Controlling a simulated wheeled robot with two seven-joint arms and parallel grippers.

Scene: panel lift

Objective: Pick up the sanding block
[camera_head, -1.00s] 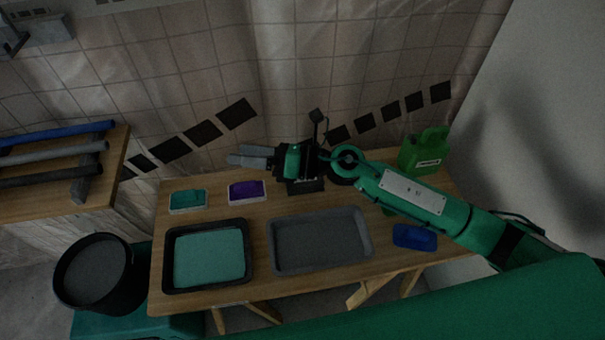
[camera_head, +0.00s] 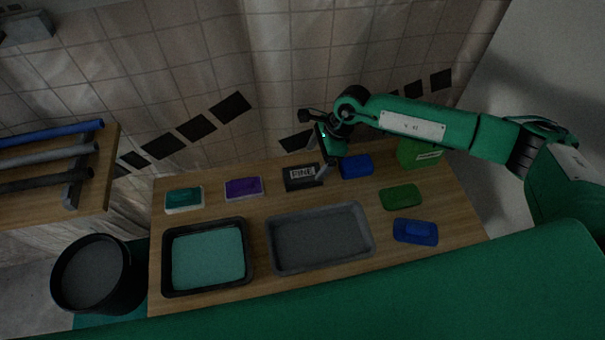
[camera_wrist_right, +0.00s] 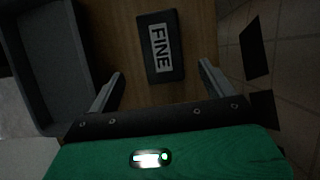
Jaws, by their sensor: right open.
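The sanding block is a black block marked FINE (camera_head: 302,177), lying flat near the back edge of the wooden table. In the right wrist view the same block (camera_wrist_right: 161,46) lies ahead of the fingers, its label on top. My right gripper (camera_head: 322,170) points down just to the right of the block in the head view. In the right wrist view its two fingers (camera_wrist_right: 160,70) are spread apart with nothing held between them. Contact with the block does not show. My left gripper is not in view.
A grey tray (camera_head: 271,250) and a black tray with teal content (camera_head: 168,270) stand in front. Teal (camera_head: 184,198), purple (camera_head: 244,187), blue (camera_head: 356,166) and green (camera_head: 401,197) blocks lie around. A green can (camera_head: 420,153) stands at the back right.

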